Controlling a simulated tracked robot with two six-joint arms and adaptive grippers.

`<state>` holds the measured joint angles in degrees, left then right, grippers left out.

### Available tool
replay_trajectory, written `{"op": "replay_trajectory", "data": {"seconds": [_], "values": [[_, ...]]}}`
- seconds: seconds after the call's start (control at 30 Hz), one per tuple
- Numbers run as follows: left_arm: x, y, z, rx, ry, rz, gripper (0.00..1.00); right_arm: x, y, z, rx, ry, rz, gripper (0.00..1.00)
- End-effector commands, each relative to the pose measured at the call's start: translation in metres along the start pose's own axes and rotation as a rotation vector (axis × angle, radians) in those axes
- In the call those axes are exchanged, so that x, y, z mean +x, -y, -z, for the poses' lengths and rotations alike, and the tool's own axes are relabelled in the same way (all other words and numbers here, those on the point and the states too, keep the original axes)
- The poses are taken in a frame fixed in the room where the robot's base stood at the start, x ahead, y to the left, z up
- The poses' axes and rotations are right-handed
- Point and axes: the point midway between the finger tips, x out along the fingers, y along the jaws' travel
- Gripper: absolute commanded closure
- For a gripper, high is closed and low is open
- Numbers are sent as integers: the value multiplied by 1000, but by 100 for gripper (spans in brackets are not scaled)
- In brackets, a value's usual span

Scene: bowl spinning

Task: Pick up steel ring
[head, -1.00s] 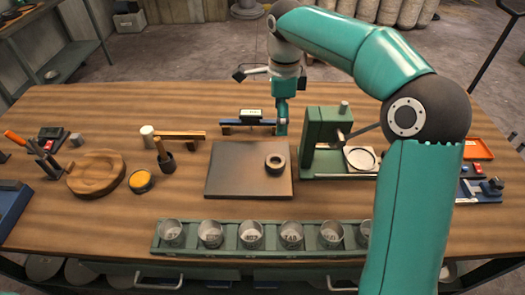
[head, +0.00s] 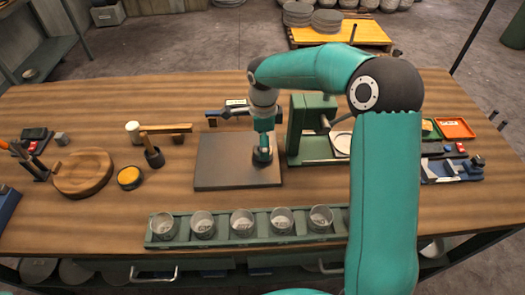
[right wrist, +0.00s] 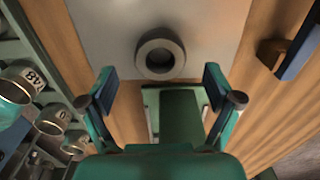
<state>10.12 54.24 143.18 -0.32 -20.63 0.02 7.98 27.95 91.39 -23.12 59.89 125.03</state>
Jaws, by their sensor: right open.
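The steel ring (right wrist: 160,75) lies flat on a grey plate (right wrist: 100,30) in the right wrist view, with its hole facing up. In the head view the ring (head: 262,160) sits at the right part of the plate (head: 220,175), partly hidden by my right gripper (head: 263,142). In the right wrist view my right gripper (right wrist: 159,84) is open and empty. Its two fingertips are spread wider than the ring, which shows just beyond them, centred between them. I cannot tell the exact height of the fingertips above the ring. My left gripper is not in view.
A green press-like stand (head: 301,125) stands close right of the plate. A green rack (head: 185,241) with several metal cups runs along the front. A mallet (head: 152,155), a yellow-filled tin (head: 129,178) and a wooden block (head: 80,175) are at left.

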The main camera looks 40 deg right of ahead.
Motion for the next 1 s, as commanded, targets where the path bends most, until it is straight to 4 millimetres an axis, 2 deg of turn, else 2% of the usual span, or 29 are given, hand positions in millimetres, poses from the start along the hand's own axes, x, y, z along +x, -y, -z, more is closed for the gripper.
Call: {"op": "replay_trajectory", "data": {"seconds": [0.03, 0.2, 0.47, 0.57, 0.9, 0.97, 1.0], "values": [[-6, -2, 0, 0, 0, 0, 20, 6, 0, -1, -1, -2, -5, 10], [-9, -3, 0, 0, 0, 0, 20, 27, 0, -1, 1, -1, -3, 10], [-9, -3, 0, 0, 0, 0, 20, 31, 1, -1, 0, 1, 1, 10], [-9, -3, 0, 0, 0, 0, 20, 31, 1, -1, 0, 0, 1, 23], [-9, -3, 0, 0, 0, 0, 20, 31, 1, -1, 0, 0, 0, 80], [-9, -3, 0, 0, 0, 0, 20, 31, 1, -1, 0, 0, 1, 90], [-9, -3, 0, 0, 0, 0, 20, 30, 1, -1, 1, 1, 2, 90]]}}
